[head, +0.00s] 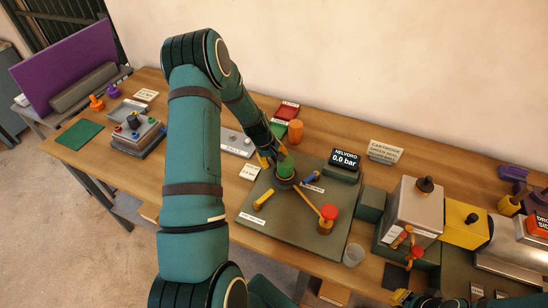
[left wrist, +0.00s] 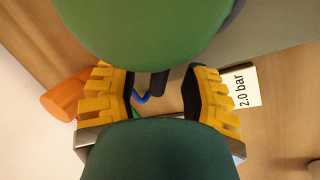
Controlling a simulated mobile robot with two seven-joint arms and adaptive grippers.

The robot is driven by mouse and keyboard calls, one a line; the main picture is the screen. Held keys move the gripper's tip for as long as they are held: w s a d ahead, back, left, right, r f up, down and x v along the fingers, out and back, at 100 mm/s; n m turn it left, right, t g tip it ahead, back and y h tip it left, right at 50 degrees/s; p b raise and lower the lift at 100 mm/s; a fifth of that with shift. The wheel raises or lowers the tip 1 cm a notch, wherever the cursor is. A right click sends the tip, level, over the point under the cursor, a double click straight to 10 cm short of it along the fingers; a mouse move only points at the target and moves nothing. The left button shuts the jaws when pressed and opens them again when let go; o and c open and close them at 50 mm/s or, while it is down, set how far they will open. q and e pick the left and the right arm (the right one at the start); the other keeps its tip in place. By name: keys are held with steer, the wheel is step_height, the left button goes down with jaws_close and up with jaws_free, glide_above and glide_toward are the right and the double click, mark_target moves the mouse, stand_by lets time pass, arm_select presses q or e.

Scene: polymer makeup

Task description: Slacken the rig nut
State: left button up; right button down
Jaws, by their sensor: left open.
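The rig is a grey-green base plate (head: 290,228) on the table, with a green round-topped part (head: 286,168) in a dark collar. I cannot tell for sure that this green part is the rig nut. An orange lever runs from beside it to a red knob (head: 330,211). A blue-ended part (head: 311,177) lies just right of the collar. My left gripper (head: 272,160) is open at the green part. In the left wrist view, a large green rounded surface (left wrist: 150,30) lies just beyond my open left fingers (left wrist: 160,95). Yellow fingers, apparently my right gripper (head: 402,298), show at the bottom edge.
An orange cylinder (head: 295,131) is behind my left gripper. A clear cup (head: 353,255) is at the plate's right corner.

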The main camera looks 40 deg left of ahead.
arm_select(q)
jaws_close()
steer(key=shift+s+n, duration=0.25)
steer(key=shift+n, duration=0.05)
steer(key=s+n, duration=0.1)
steer(key=s+n+y, duration=0.1)
steer(key=n, duration=0.1)
steer(key=shift+a+f+b, duration=0.1)
steer(key=shift+f+b, duration=0.05)
steer(key=shift+b, duration=0.25)
steer(key=s+n+y, duration=0.1)
steer(key=n, duration=0.1)
steer(key=shift+s+n, duration=0.4)
steer(key=s+n, duration=0.1)
steer(key=s+d+n+y, duration=0.1)
steer(key=n, duration=0.1)
steer(key=shift+n, duration=0.3)
steer(key=shift+s+d+n+g+y+p, duration=0.2)
steer(key=shift+s+d+n, duration=0.15)
steer(key=shift+n, duration=0.35)
steer(key=shift+s+d+n+g+y+p, duration=0.1)
steer(key=shift+s+d+n+g+y, duration=0.1)
steer(key=shift+s+n, duration=0.35)
steer(key=shift+w+n, duration=0.1)
steer(key=shift+n, duration=0.15)
